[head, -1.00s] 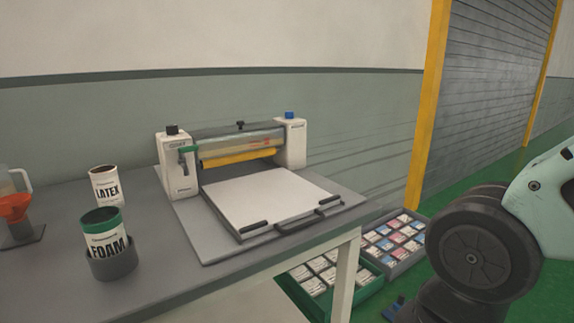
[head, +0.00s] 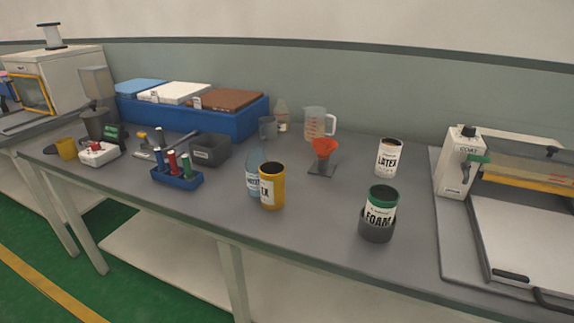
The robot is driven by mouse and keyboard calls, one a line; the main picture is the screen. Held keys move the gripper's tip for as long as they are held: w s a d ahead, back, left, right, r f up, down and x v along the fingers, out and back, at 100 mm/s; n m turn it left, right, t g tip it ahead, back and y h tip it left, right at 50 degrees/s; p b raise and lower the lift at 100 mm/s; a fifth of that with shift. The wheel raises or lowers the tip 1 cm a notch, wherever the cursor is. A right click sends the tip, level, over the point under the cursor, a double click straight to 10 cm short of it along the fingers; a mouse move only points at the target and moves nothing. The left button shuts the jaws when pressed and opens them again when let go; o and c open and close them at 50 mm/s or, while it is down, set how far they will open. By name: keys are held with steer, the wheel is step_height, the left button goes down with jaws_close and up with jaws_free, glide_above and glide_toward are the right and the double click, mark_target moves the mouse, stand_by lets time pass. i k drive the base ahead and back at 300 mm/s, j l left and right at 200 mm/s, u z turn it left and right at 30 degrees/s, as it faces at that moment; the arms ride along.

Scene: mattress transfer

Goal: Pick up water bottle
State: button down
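A translucent pale blue bottle (head: 253,173) with a partly covered label, which looks like the water bottle, stands upright on the grey workbench (head: 320,225). A yellow can (head: 272,187) stands in front of it and to its right, hiding part of it. A second clear bottle (head: 281,115) with an orange-brown label stands farther back by the wall. My gripper is not in view.
A blue rack (head: 178,180) with several coloured tubes and a dark grey bin (head: 210,151) stand left of the bottle. An orange funnel (head: 324,149), a measuring jug (head: 318,123), a LATEX can (head: 389,158) and a FOAM can (head: 380,207) stand right. The bench front is mostly clear.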

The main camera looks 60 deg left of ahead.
mark_target(256, 157)
steer(key=u, duration=2.05)
steer(key=i+j+z, duration=0.25)
steer(key=i+j, duration=0.15)
steer(key=j, duration=0.25)
steer(key=i+j+z, duration=0.15)
steer(key=j, duration=0.2)
steer(key=i+j+z, duration=0.1)
steer(key=j, duration=0.25)
steer(key=i+j+z, duration=0.15)
steer(key=j, duration=0.25)
steer(key=i+j+z, duration=0.1)
steer(key=j, duration=0.3)
steer(key=i+j+z, duration=0.15)
steer(key=j, duration=0.25)
steer(key=i+j+z, duration=0.1)
steer(key=j, duration=0.3)
steer(key=i, duration=0.05)
